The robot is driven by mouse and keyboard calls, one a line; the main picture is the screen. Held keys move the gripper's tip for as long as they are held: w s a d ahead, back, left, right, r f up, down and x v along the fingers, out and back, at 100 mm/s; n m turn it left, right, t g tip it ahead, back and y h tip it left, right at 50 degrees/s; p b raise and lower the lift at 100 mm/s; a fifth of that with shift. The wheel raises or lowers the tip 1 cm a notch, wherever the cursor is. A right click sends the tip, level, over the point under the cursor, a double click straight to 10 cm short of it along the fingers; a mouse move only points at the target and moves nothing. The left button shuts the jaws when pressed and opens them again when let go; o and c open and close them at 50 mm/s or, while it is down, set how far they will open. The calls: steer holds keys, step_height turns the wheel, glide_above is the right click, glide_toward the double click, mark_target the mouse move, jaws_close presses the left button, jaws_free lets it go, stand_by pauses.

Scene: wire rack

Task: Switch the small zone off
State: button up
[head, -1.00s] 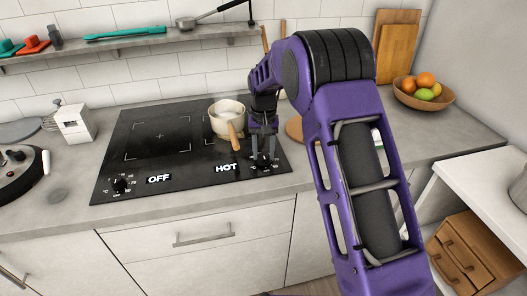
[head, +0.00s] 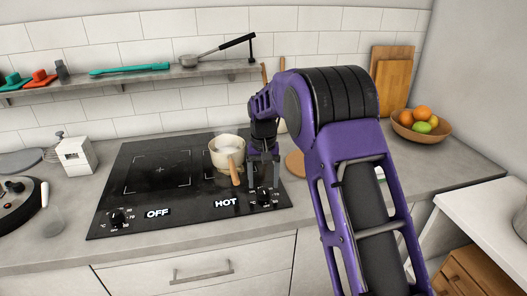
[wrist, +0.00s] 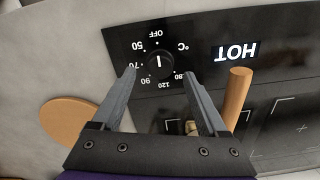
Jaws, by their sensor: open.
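The black cooktop (head: 185,205) has a left knob (head: 118,217) beside an OFF label (head: 157,213) and a right knob (head: 264,194) beside a HOT label (head: 226,202). A cream pot (head: 227,153) with a wooden handle stands on the right zone. My gripper (head: 263,184) is open and empty just behind and above the right knob. In the wrist view my gripper (wrist: 159,73) has its fingertips either side of the right knob (wrist: 160,65), apart from it. The knob's white mark runs up and down in line with the dial's OFF.
The pot's handle (head: 235,173) points forward close to my gripper's left. A round wooden board (head: 296,164) lies right of the cooktop. A fruit bowl (head: 421,127) stands farther right. A shelf (head: 150,77) with utensils hangs behind.

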mark_target(264, 190)
step_height(264, 190, up, 15)
steer(key=shift+f, duration=0.1)
stand_by(0.3)
